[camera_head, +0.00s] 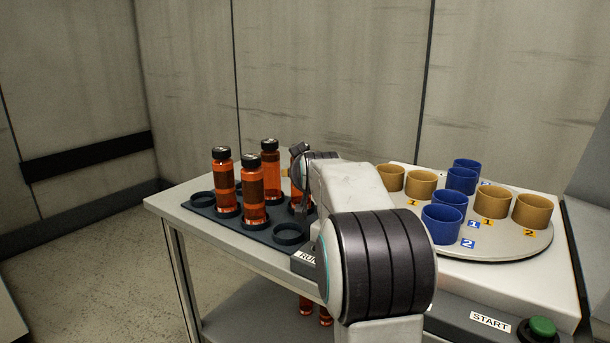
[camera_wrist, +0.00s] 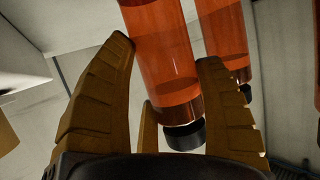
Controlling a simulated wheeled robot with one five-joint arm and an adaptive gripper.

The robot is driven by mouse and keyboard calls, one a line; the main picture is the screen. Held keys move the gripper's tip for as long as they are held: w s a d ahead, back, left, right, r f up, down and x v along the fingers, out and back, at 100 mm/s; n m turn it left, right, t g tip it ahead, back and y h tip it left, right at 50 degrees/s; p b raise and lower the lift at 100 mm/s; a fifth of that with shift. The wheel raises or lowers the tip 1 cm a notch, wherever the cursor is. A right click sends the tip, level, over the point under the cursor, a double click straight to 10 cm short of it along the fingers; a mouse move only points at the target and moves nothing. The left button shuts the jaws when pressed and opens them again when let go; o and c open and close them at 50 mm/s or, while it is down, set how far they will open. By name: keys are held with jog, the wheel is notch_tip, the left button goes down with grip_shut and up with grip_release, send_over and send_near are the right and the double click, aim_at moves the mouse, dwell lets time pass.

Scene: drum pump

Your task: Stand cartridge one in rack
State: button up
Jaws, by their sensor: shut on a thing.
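The dark rack (camera_head: 257,236) lies on the white table and has round ring sockets. Orange cartridges with black caps stand upright in it: one at the left (camera_head: 226,178), one in front (camera_head: 254,186) and one behind (camera_head: 270,165). Another orange cartridge (camera_head: 296,198) is partly hidden behind my arm. In the wrist view my gripper (camera_wrist: 168,52) is shut on an orange cartridge (camera_wrist: 160,62) between its brown fingers, with a black round end below it. A second cartridge (camera_wrist: 222,32) is close on the right. I cannot read which is cartridge one.
Empty ring sockets show at the rack's left (camera_head: 202,199) and front (camera_head: 289,233). A round plate (camera_head: 500,246) at the right carries blue cups (camera_head: 442,225) and ochre cups (camera_head: 532,211). A green START button (camera_head: 541,328) is at front right. Orange items (camera_head: 306,305) show below the tabletop.

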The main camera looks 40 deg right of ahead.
jog(key=shift+f, duration=0.2)
jog(key=o, duration=1.2)
jog(key=shift+r, duration=0.1)
jog(key=shift+r, duration=0.1)
jog(key=p+v, duration=0.4)
jog(key=v, duration=0.8)
